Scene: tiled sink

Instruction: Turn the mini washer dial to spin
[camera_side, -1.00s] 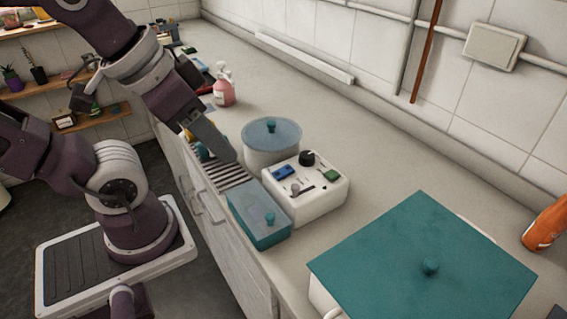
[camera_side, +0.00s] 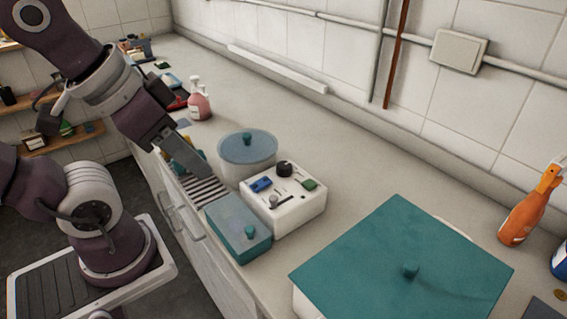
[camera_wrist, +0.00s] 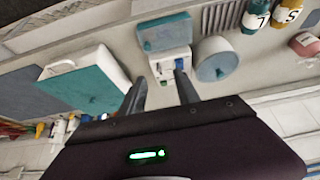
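A white control box (camera_side: 290,212) sits on the counter. It carries a round black dial (camera_side: 284,169), a blue part (camera_side: 261,185), a green part (camera_side: 309,184), a small grey knob and a dark slot. I cannot read any dial marking. My gripper (camera_side: 207,172) hangs left of the box, above the striped rack, apart from the dial. In the wrist view the white box (camera_wrist: 169,62) lies beyond my gripper (camera_wrist: 160,78). Its two fingers are spread with nothing between them. The near side of the box is partly behind the fingers there, and I cannot pick out the dial clearly.
A round tub with a blue lid (camera_side: 247,148) stands behind the box. A teal-lidded bin (camera_side: 237,228) touches or nearly touches its left side. A large teal-lidded container (camera_side: 400,265) stands at front right.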

